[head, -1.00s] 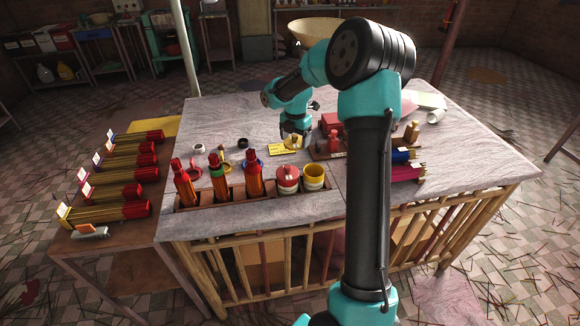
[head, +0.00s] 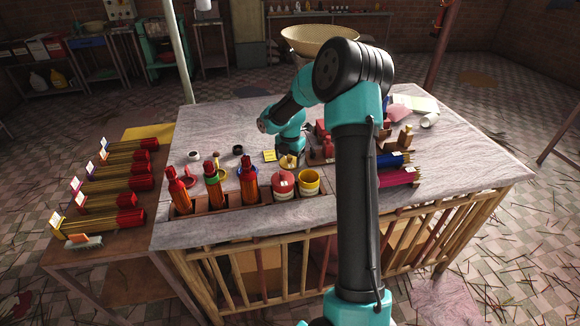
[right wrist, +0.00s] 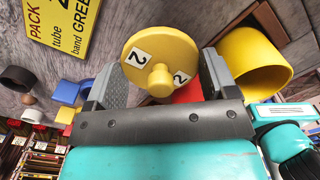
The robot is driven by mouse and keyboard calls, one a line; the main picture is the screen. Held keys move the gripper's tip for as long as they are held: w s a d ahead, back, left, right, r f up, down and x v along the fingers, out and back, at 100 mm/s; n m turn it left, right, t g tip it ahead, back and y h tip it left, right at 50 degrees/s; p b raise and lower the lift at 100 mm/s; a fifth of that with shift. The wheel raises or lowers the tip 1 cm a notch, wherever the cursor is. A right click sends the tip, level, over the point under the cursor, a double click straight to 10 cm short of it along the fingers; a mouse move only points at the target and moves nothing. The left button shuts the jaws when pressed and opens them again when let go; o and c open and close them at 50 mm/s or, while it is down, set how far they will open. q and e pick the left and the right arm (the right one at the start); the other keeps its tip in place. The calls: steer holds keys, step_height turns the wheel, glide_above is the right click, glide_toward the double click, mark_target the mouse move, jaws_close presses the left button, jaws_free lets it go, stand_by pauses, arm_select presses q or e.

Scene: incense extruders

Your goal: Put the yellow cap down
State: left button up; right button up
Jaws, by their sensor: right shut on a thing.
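The yellow cap (head: 289,161) is a round disc with a central knob and small white labels marked 2. My right gripper (head: 290,153) is shut on it, near the yellow and red containers at the table's front. In the right wrist view the cap (right wrist: 160,58) sits between the two fingers (right wrist: 163,82), its knob toward the camera. I cannot tell whether it touches anything beneath. An open yellow container (head: 309,183) stands in the front rack; it also shows in the right wrist view (right wrist: 257,68). My left gripper is out of view.
A red-topped container (head: 283,185) and several red-orange bottles stand in the rack (head: 228,206). A yellow instruction card (head: 269,155) lies close left of the gripper. The back left tabletop is clear.

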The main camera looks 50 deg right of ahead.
mark_target(290, 166)
steer(key=shift+f, duration=1.85)
steer(key=shift+f, duration=0.15)
steer(key=o, duration=0.8)
step_height(290, 166, up, 12)
steer(key=shift+r, duration=0.15)
steer(key=shift+a, duration=0.1)
